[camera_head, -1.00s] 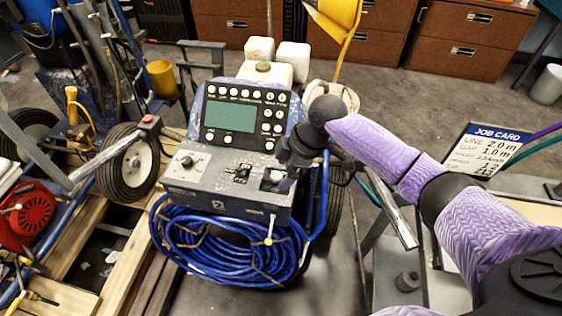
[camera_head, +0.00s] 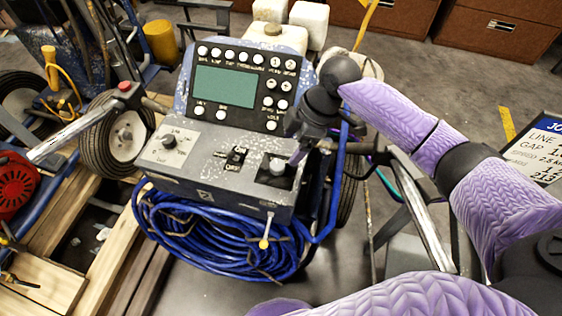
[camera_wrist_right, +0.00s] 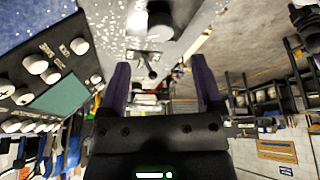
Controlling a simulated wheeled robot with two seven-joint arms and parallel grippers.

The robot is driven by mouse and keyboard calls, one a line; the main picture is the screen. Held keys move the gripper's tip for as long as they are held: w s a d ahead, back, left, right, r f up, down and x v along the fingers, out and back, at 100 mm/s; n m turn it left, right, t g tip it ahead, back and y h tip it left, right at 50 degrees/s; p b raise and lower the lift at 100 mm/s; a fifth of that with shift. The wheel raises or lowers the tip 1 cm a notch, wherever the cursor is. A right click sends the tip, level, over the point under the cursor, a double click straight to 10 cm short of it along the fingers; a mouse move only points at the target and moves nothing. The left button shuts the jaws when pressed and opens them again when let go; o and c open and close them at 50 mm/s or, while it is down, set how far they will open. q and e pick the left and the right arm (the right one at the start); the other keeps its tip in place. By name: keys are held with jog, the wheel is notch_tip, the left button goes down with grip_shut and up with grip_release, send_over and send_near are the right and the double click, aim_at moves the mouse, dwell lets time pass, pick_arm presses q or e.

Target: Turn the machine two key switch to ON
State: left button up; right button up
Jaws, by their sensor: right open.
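The blue-grey striper machine (camera_head: 200,172) stands in the middle, with a grey lower panel. A small black switch (camera_head: 237,155) marked ON and OFF sits mid-panel; its exact setting is too small to read. A round selector knob (camera_head: 169,141) is to its left and a silver knob (camera_head: 278,168) to its right. My right gripper (camera_head: 297,154) is over the panel's right end, just above the silver knob, and hides part of that area. In the right wrist view my gripper (camera_wrist_right: 160,64) is open and empty, with panel controls (camera_wrist_right: 158,20) ahead of its fingers. My left gripper is out of view.
A display (camera_head: 225,86) with round buttons rises behind the panel. A coiled blue hose (camera_head: 215,235) hangs below it. A red engine (camera_head: 15,185) and wheel (camera_head: 112,140) are at left. A job card (camera_head: 540,150) is at right.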

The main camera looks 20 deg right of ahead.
aim_at(279, 164)
jog(key=b+x, duration=0.2)
jog(key=x, duration=0.4)
jog(key=shift+f, duration=0.15)
jog(key=shift+a+f, duration=0.2)
jog(key=shift+f, duration=0.2)
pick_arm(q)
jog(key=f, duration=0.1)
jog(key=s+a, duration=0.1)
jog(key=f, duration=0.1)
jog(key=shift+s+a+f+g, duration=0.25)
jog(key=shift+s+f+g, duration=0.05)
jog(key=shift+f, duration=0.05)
pick_arm(e)
jog(key=shift+c, duration=0.5)
grip_shut()
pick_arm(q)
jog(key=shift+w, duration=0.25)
pick_arm(e)
jog(key=shift+r, duration=0.1)
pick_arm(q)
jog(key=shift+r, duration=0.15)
